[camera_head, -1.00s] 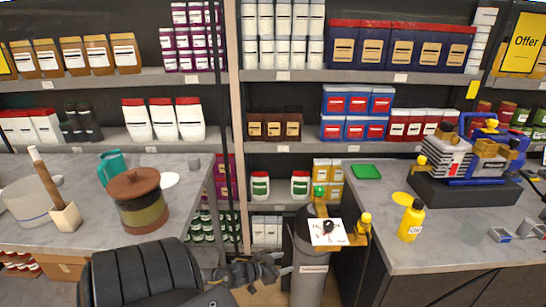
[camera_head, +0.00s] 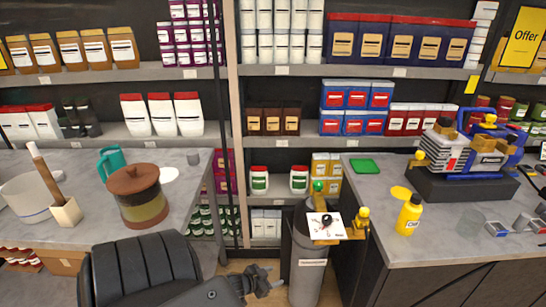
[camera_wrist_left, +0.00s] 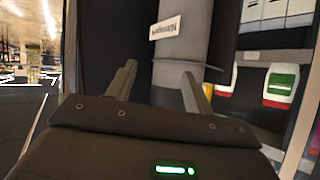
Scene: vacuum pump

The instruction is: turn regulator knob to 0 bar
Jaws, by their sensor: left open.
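The regulator knob (camera_head: 327,221) is a small dark knob on a white dial plate (camera_head: 315,231), on top of an upright grey cylinder (camera_head: 307,278). Brass fittings and a green cap sit around the plate. The knob's exact setting is too small to read. My left gripper (camera_head: 264,281) is open and empty, left of the cylinder and below the plate. In the left wrist view its two fingers (camera_wrist_left: 158,80) are apart, with the labelled grey cylinder (camera_wrist_left: 180,62) beyond them. The knob is not visible there. My right gripper is not in view.
The right counter (camera_head: 440,250) holds a yellow bottle (camera_head: 409,215) and a pump unit (camera_head: 465,160). The left counter (camera_head: 190,200) holds a brown-lidded pot (camera_head: 140,198). Stocked shelves stand behind. The gap between the counters holds the cylinder.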

